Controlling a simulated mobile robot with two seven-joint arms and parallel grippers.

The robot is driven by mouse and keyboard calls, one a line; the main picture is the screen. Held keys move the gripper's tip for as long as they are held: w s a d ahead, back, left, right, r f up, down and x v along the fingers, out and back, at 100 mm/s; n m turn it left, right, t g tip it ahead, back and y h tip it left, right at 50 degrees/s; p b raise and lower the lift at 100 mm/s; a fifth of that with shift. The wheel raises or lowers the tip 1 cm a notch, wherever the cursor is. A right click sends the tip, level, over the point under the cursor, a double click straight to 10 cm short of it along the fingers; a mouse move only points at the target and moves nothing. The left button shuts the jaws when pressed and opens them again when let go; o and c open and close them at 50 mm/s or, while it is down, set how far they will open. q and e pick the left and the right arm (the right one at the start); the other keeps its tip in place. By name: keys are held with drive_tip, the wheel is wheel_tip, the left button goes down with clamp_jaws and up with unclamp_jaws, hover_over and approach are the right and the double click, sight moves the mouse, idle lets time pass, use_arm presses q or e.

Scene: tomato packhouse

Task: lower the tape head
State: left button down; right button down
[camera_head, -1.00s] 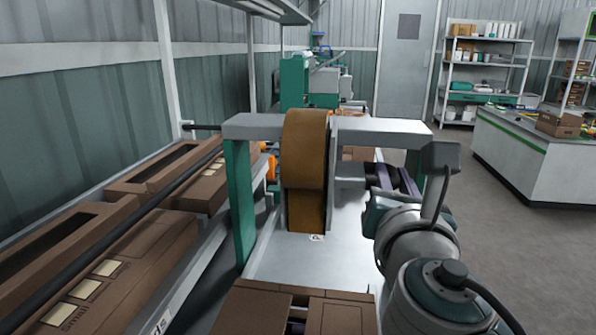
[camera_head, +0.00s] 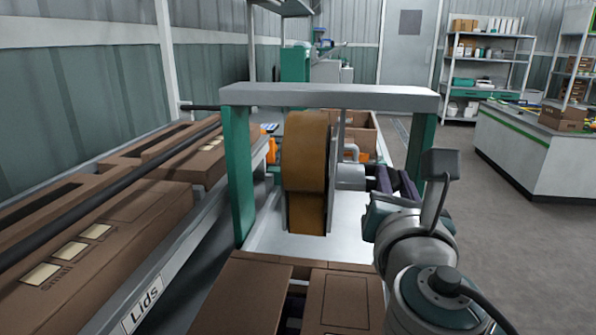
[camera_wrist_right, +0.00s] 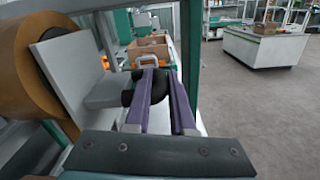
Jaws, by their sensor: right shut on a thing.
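The tape head carries a big brown tape roll (camera_head: 305,150) beside a grey upright plate. It hangs within a frame of green posts (camera_head: 238,175) and a grey crossbar (camera_head: 330,96); the roll's top now shows below the crossbar. My right gripper (camera_head: 393,180) is at the tape head's right side. In the right wrist view its purple fingers (camera_wrist_right: 163,100) are shut on a dark round knob (camera_wrist_right: 158,84) on the tape head's grey arm. The knob is partly hidden by the fingers. My left gripper is out of view.
A brown carton (camera_head: 345,300) stands in front on the pale metal bed (camera_head: 350,215). At left, a rack labelled Lids (camera_head: 143,304) holds brown boxes (camera_head: 100,235) under a dark rail. The floor (camera_head: 520,250) at right is clear, before a white counter (camera_head: 530,155).

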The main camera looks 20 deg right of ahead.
drive_tip(key=shift+f, duration=0.4)
drive_tip(key=c, duration=1)
unclamp_jaws()
drive_tip(key=shift+o, duration=1.2)
drive_tip(key=shift+r, duration=0.15)
drive_tip(key=v, duration=1)
